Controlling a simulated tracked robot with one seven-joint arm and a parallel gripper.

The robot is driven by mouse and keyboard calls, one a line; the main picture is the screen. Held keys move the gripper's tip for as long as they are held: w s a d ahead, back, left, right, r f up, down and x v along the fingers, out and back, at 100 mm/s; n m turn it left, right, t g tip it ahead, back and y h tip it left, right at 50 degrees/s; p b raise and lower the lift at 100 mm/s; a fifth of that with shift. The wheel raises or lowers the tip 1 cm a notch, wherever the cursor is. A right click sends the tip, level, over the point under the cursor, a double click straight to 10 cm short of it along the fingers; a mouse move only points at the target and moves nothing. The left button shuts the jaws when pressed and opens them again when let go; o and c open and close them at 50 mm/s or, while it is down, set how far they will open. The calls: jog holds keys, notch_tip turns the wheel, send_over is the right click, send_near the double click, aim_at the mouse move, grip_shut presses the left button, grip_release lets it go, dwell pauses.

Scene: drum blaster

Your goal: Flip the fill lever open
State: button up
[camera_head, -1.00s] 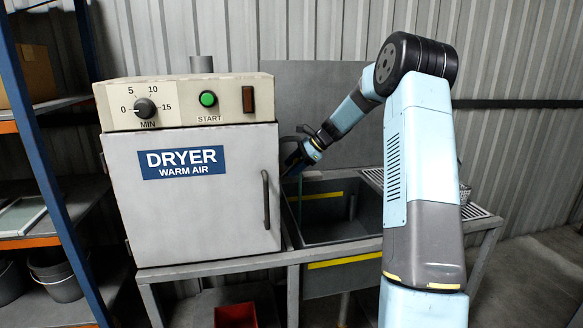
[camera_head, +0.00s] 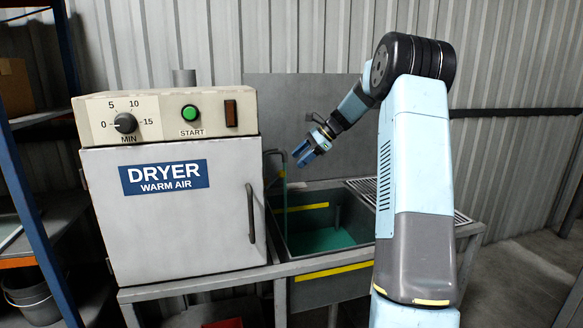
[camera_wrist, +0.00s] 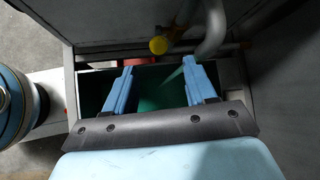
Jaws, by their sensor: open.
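A yellow knob (camera_wrist: 158,45), which looks like the end of the fill lever, shows beside the curved grey spout (camera_wrist: 212,38) in the wrist view. The lever's exact angle is hard to tell. A pale green stream (camera_wrist: 176,76) runs down below the spout, and green liquid (camera_head: 322,239) covers the bottom of the sink basin (camera_head: 345,211). My gripper (camera_head: 304,153) is above the basin's back left part, right of the spout. In the wrist view my gripper (camera_wrist: 158,66) has its two blue fingers apart with nothing held between them; the knob lies just beyond the fingertips.
The dryer (camera_head: 180,225) stands close on the left, its door handle (camera_head: 251,213) sticking out. A grey back panel (camera_head: 300,105) rises behind the basin. A slotted drainboard (camera_head: 366,190) lies on the right. There is free air above the basin.

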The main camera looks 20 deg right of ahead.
jog(key=shift+v, duration=1.05)
